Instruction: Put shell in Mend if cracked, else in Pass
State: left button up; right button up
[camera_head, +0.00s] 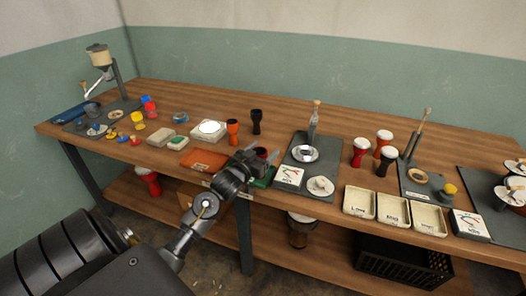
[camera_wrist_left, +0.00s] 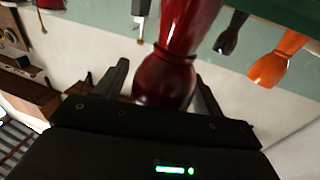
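A dark red goblet-shaped shell (camera_wrist_left: 180,50) fills the middle of the left wrist view, between my left gripper's fingers (camera_wrist_left: 162,88). A narrow gap shows beside the shell at the left finger, so the gripper looks open around it. In the head view my left gripper (camera_head: 258,162) is at the table's front, hiding most of the red shell (camera_head: 262,152). No crack can be made out. An orange-red mat (camera_head: 203,159) lies left of the gripper, and a green mat (camera_head: 263,180) lies partly under it. Labels on the front edge are too small to read. My right gripper is out of view.
An orange shell (camera_head: 233,130) and a black shell (camera_head: 256,120) stand behind the gripper. A white pad (camera_head: 208,131) is to their left. A dark board (camera_head: 325,187) with dishes lies right. Cream trays (camera_head: 359,202) are farther right.

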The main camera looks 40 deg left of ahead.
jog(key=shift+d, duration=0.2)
pick_arm(q)
jog(key=shift+r, duration=0.2)
jog(key=s+d, duration=0.1)
jog(key=s, duration=1.1)
jog(key=shift+d+f+b, duration=0.2)
jog(key=shift+b, duration=0.2)
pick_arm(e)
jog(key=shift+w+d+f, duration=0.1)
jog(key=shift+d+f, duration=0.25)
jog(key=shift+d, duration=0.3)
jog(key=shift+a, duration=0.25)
